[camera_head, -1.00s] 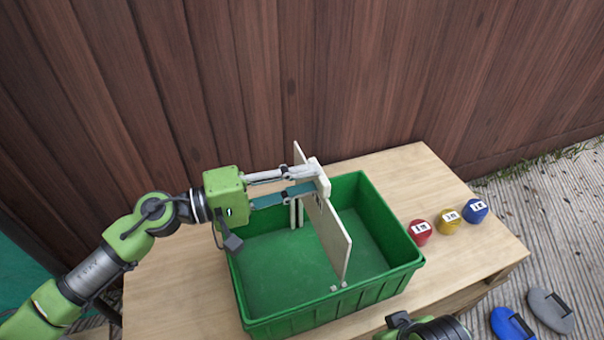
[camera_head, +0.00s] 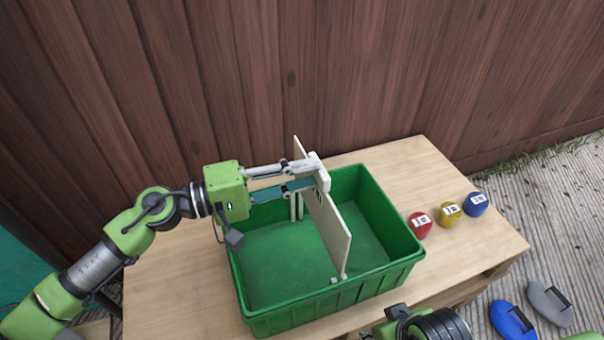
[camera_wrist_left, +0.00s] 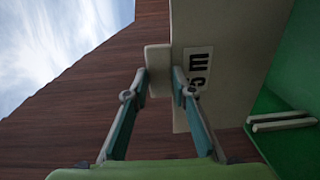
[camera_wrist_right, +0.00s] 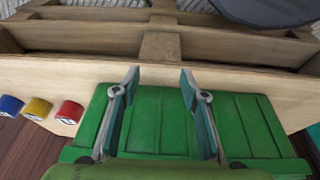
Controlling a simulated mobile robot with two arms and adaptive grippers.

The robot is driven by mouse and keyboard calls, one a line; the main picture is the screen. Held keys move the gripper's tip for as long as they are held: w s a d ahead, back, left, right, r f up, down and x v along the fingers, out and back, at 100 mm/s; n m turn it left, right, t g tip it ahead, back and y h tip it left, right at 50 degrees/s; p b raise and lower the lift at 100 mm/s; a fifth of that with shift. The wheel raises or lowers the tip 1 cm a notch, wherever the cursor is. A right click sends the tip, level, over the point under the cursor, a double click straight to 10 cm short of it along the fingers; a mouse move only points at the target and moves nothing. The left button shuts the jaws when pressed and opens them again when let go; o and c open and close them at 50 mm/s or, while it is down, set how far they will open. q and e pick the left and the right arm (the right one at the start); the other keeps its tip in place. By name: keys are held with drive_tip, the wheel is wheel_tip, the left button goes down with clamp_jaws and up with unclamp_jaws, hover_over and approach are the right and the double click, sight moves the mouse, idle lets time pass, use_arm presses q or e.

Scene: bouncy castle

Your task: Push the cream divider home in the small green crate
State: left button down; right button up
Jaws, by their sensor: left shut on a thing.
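The cream divider (camera_head: 335,231) stands upright in the small green crate (camera_head: 290,318), crossing it from far wall to near wall. Its upper part rises well above the rim. Pale guides show on the far wall (camera_head: 297,207), left of the divider, and at the near wall by its lower corner. Whether its edges sit in the guides I cannot tell. My left gripper (camera_head: 318,176) is shut on the divider's thick top grip, which the left wrist view shows between the fingertips (camera_wrist_left: 158,72). My right gripper (camera_wrist_right: 160,82) is open and empty, facing the crate's outer wall.
The crate stands on a wooden table (camera_head: 175,290). Red (camera_head: 420,229), yellow (camera_head: 449,217) and blue (camera_head: 476,208) labelled round things stand right of it. Blue (camera_head: 512,324) and grey (camera_head: 550,303) flat pieces lie at lower right. A wooden fence (camera_head: 350,70) stands behind.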

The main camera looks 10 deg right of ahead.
sight(359, 291)
drive_tip(key=shift+w+a+r+t+b, duration=0.15)
drive_tip(key=shift+w+t, duration=0.1)
drive_tip(key=shift+w, duration=0.3)
drive_tip(key=shift+w+a+t+b, duration=0.15)
drive_tip(key=shift+w+t, duration=0.15)
drive_tip(key=shift+w, duration=0.3)
drive_tip(key=shift+w+a+r+t+b, duration=0.15)
drive_tip(key=shift+w+t, duration=0.1)
drive_tip(key=shift+w, duration=0.3)
drive_tip(key=shift+w, duration=0.1)
drive_tip(key=shift+s+a+f, duration=0.1)
drive_tip(key=shift+s+f, duration=0.1)
drive_tip(key=shift+w+r, duration=0.1)
drive_tip(key=shift+w, duration=0.25)
drive_tip(key=shift+w+a+r+t+y, duration=0.15)
drive_tip(key=shift+w+r+t, duration=0.15)
drive_tip(key=shift+w, duration=0.15)
drive_tip(key=shift+w+a+r+t+y, duration=0.15)
drive_tip(key=shift+w+t, duration=0.15)
drive_tip(key=shift+w, duration=0.15)
drive_tip(key=shift+w+a+r+b, duration=0.1)
drive_tip(key=shift+w+a+b, duration=0.05)
drive_tip(key=shift+w+b, duration=0.2)
